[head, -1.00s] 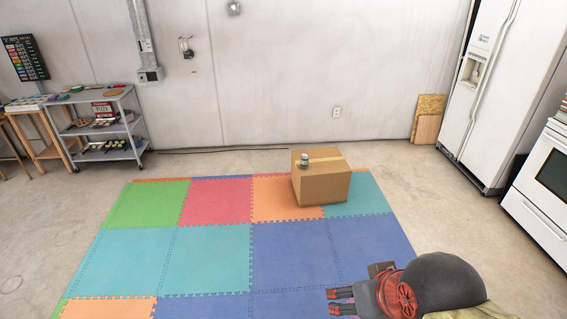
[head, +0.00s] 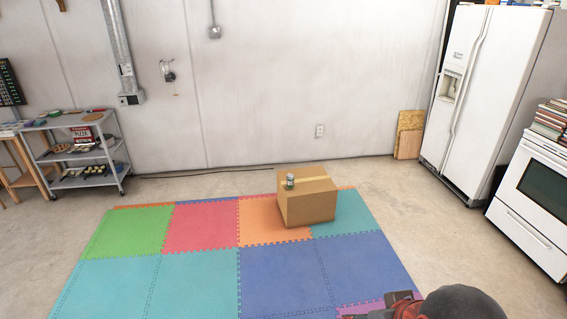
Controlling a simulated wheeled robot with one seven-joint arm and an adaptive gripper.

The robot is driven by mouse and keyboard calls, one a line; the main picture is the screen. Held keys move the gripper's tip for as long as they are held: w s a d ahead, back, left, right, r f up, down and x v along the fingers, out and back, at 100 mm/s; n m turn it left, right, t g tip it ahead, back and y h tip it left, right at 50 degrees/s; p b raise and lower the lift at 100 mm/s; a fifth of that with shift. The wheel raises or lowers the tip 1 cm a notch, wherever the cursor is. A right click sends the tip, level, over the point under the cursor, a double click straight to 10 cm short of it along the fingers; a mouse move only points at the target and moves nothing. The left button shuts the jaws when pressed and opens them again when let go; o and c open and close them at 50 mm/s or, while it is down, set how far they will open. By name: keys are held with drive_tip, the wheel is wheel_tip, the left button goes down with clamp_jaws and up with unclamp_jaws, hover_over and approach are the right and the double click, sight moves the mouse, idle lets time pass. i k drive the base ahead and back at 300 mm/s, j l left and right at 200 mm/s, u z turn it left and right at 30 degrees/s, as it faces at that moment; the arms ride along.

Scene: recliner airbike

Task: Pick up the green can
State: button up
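A small green-and-white can (head: 290,181) stands upright on top of a cardboard box (head: 308,208), near the box's left edge. The box sits on the foam mat. My gripper (head: 352,316) shows only in part at the bottom edge of the head view, low and right of centre. It is well apart from the can and box, on the near side of them. Its fingertips are mostly cut off by the picture's edge, so its opening does not show.
A puzzle mat (head: 195,290) of coloured tiles covers the middle floor. A grey shelf cart (head: 85,158) stands at left. A white fridge (head: 485,100) and white stove (head: 535,185) stand at right. Wooden boards (head: 408,135) lean on the wall. The floor around the box is clear.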

sight(289, 177)
drive_tip(key=i+j+u, duration=0.1)
drive_tip(key=i+u, duration=0.35)
drive_tip(key=i, duration=0.95)
drive_tip(key=i+z, duration=0.15)
drive_tip(key=i, duration=0.5)
drive_tip(key=i+j+z, duration=0.1)
drive_tip(key=i, duration=0.5)
drive_tip(key=i+j+z, duration=0.15)
drive_tip(key=i, duration=0.5)
drive_tip(key=i+j+z, duration=0.2)
drive_tip(key=i+z, duration=0.15)
drive_tip(key=i+j+z, duration=0.75)
drive_tip(key=k+l, duration=0.05)
